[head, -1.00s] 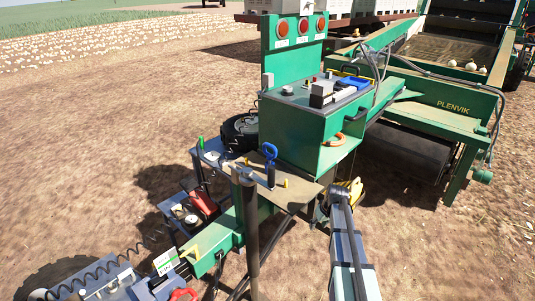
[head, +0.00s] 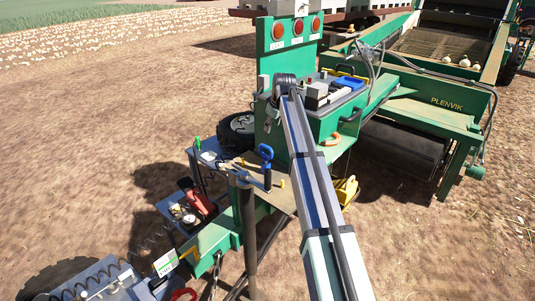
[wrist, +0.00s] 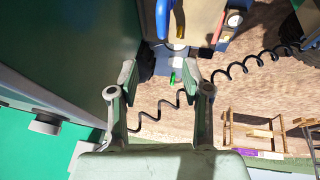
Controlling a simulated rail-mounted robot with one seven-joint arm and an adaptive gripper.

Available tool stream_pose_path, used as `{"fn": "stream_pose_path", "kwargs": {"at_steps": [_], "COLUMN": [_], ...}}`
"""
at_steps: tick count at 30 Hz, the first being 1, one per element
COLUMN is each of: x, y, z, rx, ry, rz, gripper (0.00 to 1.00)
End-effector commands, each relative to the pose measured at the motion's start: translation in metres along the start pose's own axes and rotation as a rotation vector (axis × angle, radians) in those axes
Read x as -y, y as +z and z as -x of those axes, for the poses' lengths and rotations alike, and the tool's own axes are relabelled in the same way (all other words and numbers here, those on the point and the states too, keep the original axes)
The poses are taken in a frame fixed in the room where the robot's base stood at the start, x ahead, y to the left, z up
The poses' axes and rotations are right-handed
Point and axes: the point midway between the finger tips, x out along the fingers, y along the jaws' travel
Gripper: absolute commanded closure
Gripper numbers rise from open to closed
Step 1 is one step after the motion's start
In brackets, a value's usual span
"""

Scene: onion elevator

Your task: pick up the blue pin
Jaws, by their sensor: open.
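The blue pin (head: 266,153) has a blue loop handle on a dark shaft. It stands upright on the small tan table (head: 283,197) in the head view. A blue loop, likely its handle (wrist: 163,18), shows at the top edge of the wrist view, partly cut off. My gripper (wrist: 160,75) is open and empty, its two fingers spread apart. The blue loop lies past the fingertips in the picture, apart from them. In the head view my arm reaches up past the right of the pin, its end beside the green console; the fingers are not clear there.
The green console (head: 328,122) stands close to my arm, with a blue tray (head: 351,82) and hoses on top. A green wall fills the wrist view's left. A red item (head: 199,202) sits on a lower shelf.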

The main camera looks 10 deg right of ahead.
Motion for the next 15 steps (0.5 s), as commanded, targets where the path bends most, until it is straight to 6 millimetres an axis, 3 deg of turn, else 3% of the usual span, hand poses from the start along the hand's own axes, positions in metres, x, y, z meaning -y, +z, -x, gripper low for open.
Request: {"fn": "stream_pose_path", "kwargs": {"at_steps": [15], "x": [-0.001], "y": [0.0], "z": [-0.094], "rx": [0.001], "ry": [-0.001], "rz": [-0.003], "gripper": [0.51]}}
